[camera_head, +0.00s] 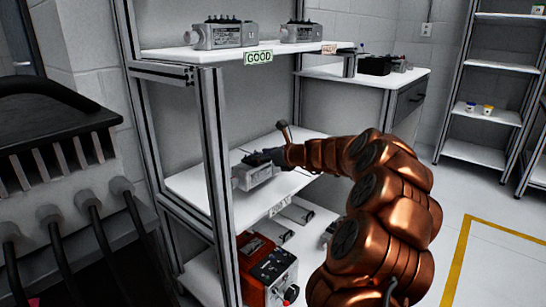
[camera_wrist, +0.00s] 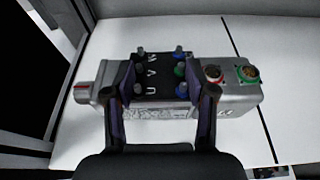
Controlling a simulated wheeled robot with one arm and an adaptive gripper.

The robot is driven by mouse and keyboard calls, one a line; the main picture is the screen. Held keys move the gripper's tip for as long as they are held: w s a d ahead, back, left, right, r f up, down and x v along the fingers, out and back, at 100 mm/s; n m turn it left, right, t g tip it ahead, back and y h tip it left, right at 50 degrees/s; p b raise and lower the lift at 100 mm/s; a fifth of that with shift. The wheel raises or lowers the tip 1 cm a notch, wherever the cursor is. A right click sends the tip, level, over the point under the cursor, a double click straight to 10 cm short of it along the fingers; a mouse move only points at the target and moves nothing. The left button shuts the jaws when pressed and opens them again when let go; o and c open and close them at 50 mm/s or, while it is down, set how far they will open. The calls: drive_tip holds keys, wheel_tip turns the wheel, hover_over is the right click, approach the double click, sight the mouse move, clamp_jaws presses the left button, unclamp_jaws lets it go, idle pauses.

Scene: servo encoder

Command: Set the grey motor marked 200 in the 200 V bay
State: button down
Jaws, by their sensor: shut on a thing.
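A grey motor (camera_wrist: 236,98) with a black terminal block marked U V W and two round connectors, one red-ringed and one green-ringed, lies across the wrist view. My gripper (camera_wrist: 161,88) is shut on it, with one finger at each side of the terminal block. In the head view the motor (camera_head: 257,178) is at the left part of the middle shelf (camera_head: 205,190), under my gripper (camera_head: 268,158). I cannot tell whether it rests on the shelf or hangs just above. Its 200 marking is not readable. A dark line (camera_wrist: 248,60) divides the shelf into bays.
Two more grey motors (camera_head: 224,34) (camera_head: 302,31) stand on the top shelf, with a GOOD label (camera_head: 258,57) on its edge. A label (camera_head: 279,206) on the middle shelf edge is too small to read. An orange device (camera_head: 268,270) stands below. A rack post (camera_head: 215,150) stands at left.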

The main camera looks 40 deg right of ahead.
sight(258, 168)
drive_tip(key=shift+w+a+b, duration=0.1)
drive_tip(key=shift+a+b, duration=0.2)
drive_tip(key=shift+a, duration=0.8)
drive_tip(key=shift+a+f+b, duration=0.1)
drive_tip(key=shift+a+b, duration=0.2)
drive_tip(key=shift+a, duration=0.2)
wheel_tip(258, 168, down, 4)
drive_tip(key=shift+d+r+b, duration=0.1)
drive_tip(key=shift+r+b, duration=0.15)
drive_tip(key=shift+b, duration=0.85)
drive_tip(key=shift+r, duration=0.1)
drive_tip(key=shift+c, duration=1.8)
unclamp_jaws()
